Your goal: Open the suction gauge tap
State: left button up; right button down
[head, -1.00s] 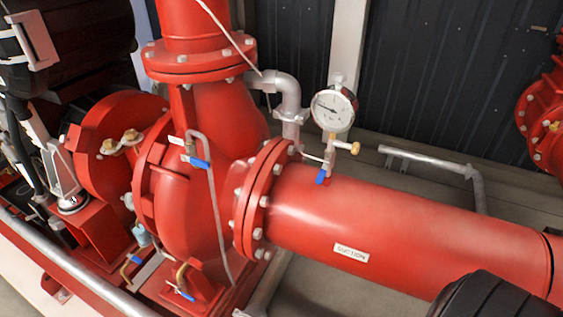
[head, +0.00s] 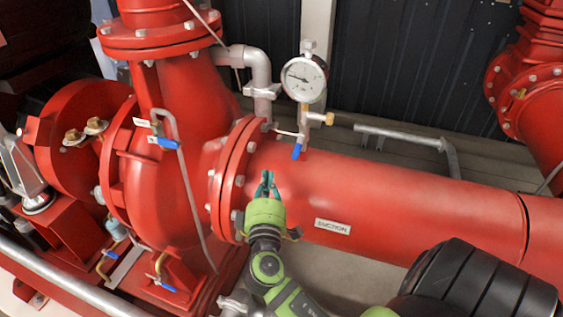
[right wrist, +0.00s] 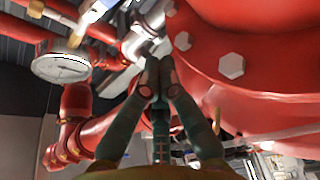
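The suction gauge (head: 304,78) has a white round dial and stands on a short brass stem above the red suction pipe (head: 400,195). Its tap has a blue handle (head: 297,151) low on the stem, pointing down close to the pipe. My right gripper (head: 267,174) is above the pipe near the flange, to the left of and lower than the handle in the head view, apart from it. Its fingers are together with nothing seen between them; they also show in the right wrist view (right wrist: 154,66), with the gauge (right wrist: 62,67) at left. My left gripper is not in view.
A bolted red flange (head: 235,180) is close beside my right gripper. A brass knob (head: 330,119) sticks out right of the gauge stem. A grey pipe (head: 261,85) stands behind. Another blue-handled tap (head: 168,143) is on the pump casing. Space above the suction pipe at right is open.

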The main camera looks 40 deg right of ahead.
aim_at(298, 147)
jog(key=p+x, duration=0.1)
jog(key=x, duration=0.5)
jog(key=p+x, duration=0.1)
jog(key=x, duration=0.2)
jog(key=shift+w+d+r+p, duration=0.25)
jog(key=shift+d+r+p, duration=0.05)
jog(key=shift+s+d+f+p, duration=0.25)
jog(key=shift+s+d, duration=0.15)
jog(key=shift+s, duration=0.15)
jog(key=shift+s+d+f+p, duration=0.25)
jog(key=shift+s+d, duration=0.15)
jog(key=shift+s, duration=0.2)
jog(key=shift+s+d, duration=0.25)
jog(key=shift+s, duration=0.2)
jog(key=shift+f, duration=0.1)
